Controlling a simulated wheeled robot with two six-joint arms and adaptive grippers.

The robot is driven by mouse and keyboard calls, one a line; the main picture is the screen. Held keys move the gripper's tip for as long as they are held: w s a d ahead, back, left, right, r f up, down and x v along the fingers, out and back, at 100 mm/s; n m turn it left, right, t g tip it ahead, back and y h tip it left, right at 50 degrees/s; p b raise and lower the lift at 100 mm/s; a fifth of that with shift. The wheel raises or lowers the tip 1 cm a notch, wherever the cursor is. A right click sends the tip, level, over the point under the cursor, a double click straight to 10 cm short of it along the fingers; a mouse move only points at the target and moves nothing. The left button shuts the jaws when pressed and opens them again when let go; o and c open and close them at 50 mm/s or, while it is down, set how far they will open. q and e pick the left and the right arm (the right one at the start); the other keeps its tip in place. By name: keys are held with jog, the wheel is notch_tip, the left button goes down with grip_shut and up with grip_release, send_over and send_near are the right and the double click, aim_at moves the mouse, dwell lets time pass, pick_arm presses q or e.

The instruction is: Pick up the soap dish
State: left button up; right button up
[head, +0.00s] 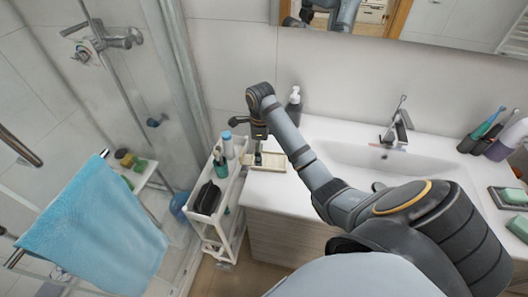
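A pale beige tray-like dish (275,164) lies on the left end of the white washbasin counter. My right gripper (258,156) points down over its left part; its fingers are small and partly hidden, so I cannot tell whether they are open or touching anything. On the counter's right end lie two dark-rimmed dishes with green soap, an upper one (497,199) and a lower one cut by the picture's edge, whose green soap (519,226) shows. My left gripper is not in view.
A white cart (222,223) with bottles and a black pouch (206,198) stands left of the counter. A soap dispenser (293,106) stands behind the dish. The basin (345,152) and faucet (394,130) are to the right. A blue towel (95,230) hangs at left.

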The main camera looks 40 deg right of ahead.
notch_tip(320, 180, down, 4)
jog(key=shift+w+r+b, duration=0.1)
jog(key=shift+r+b, duration=0.15)
jog(key=shift+b, duration=0.25)
jog(key=shift+r, duration=0.15)
jog(key=c, duration=1.2)
jog(key=shift+o, duration=0.2)
